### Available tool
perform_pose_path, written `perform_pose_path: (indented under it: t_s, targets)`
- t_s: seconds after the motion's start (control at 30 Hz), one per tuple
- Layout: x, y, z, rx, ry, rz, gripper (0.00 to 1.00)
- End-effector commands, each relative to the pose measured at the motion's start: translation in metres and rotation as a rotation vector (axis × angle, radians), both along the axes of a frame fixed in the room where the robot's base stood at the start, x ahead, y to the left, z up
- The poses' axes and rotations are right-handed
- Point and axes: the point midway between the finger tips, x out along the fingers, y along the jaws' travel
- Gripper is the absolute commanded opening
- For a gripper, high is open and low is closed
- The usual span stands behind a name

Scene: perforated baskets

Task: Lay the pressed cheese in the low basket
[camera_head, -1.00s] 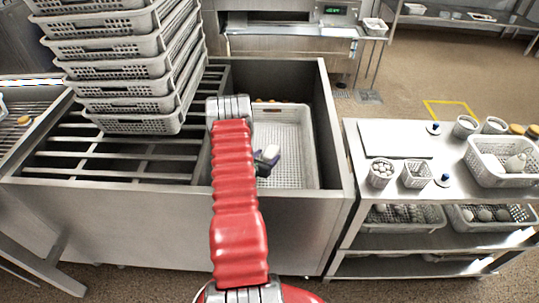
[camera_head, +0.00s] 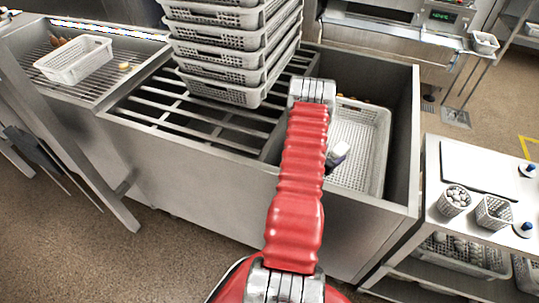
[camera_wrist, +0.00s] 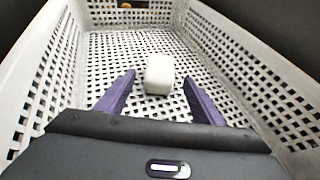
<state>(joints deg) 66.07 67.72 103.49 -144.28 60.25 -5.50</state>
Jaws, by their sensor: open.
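A white rounded block that looks like the pressed cheese (camera_wrist: 160,74) lies on the perforated floor of a deep-walled white basket (camera_wrist: 250,60). In the wrist view my gripper (camera_wrist: 157,82) is open, with its two purple fingers on either side of the block and a gap showing at each. In the head view my gripper (camera_head: 335,160) is down inside this basket (camera_head: 378,150), which sits in a steel well, and my arm hides part of it. A second, shallow white basket (camera_head: 75,62) stands on the rack at the left.
A tall stack of grey baskets (camera_head: 225,50) stands on the bars left of my arm. The steel well's walls (camera_head: 403,140) surround the basket. A side table (camera_head: 470,165) with small containers is at the right. A small yellowish piece (camera_head: 124,66) lies beside the left basket.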

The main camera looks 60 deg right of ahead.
Motion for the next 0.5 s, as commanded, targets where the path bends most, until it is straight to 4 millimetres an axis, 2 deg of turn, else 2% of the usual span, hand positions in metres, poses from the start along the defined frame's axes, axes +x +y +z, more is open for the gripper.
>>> perform_pose_path:
  t_s: [0.27, 0.37, 0.5]
  targets:
    - [0.002, 0.000, 0.005, -0.005, -0.005, -0.005, 0.62]
    - [0.007, -0.001, 0.017, -0.015, -0.016, -0.018, 0.62]
    - [0.021, 0.000, 0.050, -0.041, -0.052, -0.059, 0.62]
